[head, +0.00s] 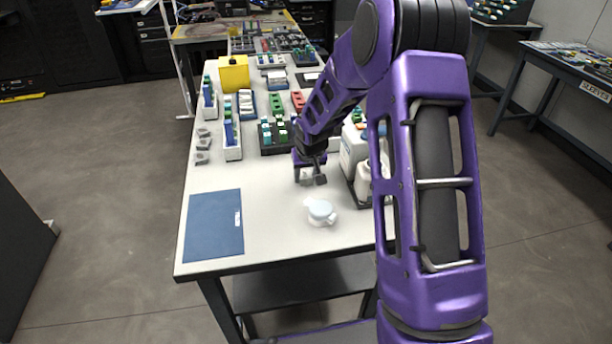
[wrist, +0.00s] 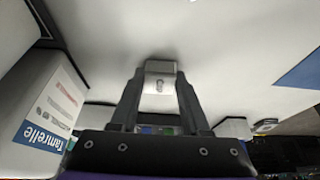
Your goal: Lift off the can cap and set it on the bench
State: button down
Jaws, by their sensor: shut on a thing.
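My gripper (head: 311,178) hangs low over the white bench, left of a dark tray of bottles, in the head view. In the wrist view my gripper (wrist: 158,98) is shut on a small pale grey piece (wrist: 160,68) with a dark mark on its face. I cannot tell for sure that this piece is the can cap. Whether it touches the bench or hangs just above it is unclear. No can is plain to see in either view.
A blue mat (head: 213,224) lies at the front left, with bare bench between. White bottles (head: 354,150) stand at the right. A labelled white box (wrist: 45,115) shows in the wrist view.

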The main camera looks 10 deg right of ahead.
jog(key=shift+c, duration=1.5)
grip_release()
jog(key=shift+r, duration=0.15)
jog(key=shift+r+p, duration=2.15)
jog(key=shift+r, duration=0.8)
